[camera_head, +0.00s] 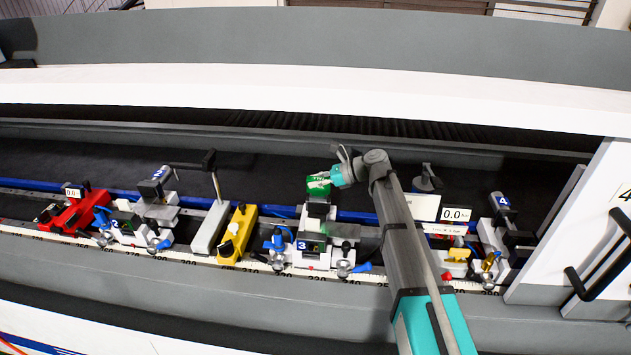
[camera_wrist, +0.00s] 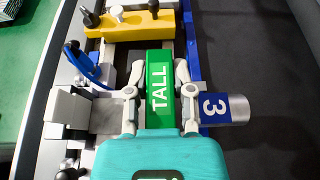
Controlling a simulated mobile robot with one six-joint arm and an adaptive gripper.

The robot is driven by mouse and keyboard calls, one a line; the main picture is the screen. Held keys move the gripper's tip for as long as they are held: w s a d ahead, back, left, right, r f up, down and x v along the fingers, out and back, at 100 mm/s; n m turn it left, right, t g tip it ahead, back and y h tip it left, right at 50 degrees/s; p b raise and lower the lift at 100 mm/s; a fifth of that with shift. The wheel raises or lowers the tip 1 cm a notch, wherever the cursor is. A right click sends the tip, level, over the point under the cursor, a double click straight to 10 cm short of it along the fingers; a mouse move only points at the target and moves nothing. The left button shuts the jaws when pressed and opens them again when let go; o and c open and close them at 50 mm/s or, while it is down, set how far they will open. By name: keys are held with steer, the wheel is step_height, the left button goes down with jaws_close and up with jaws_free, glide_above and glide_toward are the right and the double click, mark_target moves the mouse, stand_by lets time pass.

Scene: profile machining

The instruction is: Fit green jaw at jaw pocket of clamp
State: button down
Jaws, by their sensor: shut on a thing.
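The green jaw (camera_wrist: 158,92), with "TALL" in white letters, is held between the two fingers of my gripper (camera_wrist: 160,85) in the wrist view. In the head view the green jaw (camera_head: 318,186) shows at the end of my gripper (camera_head: 330,178), above the back part of the clamp marked 3 (camera_head: 313,246). In the wrist view the clamp's grey block (camera_wrist: 72,108) lies to the left and its cylinder marked 3 (camera_wrist: 222,109) to the right. The jaw pocket is hidden, and I cannot tell whether the jaw touches the clamp.
A yellow block (camera_head: 238,235) stands left of the clamp, with a red unit (camera_head: 75,214) farther left. Another clamp (camera_head: 130,228) is between them. A clamp marked 4 (camera_head: 500,235) stands at the right near a white door (camera_head: 580,235). A blue rail (camera_head: 270,210) runs behind.

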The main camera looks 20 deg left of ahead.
steer(key=shift+f+b, duration=0.65)
steer(key=shift+f, duration=0.05)
steer(key=shift+c, duration=2)
jaws_free()
steer(key=shift+r, duration=0.1)
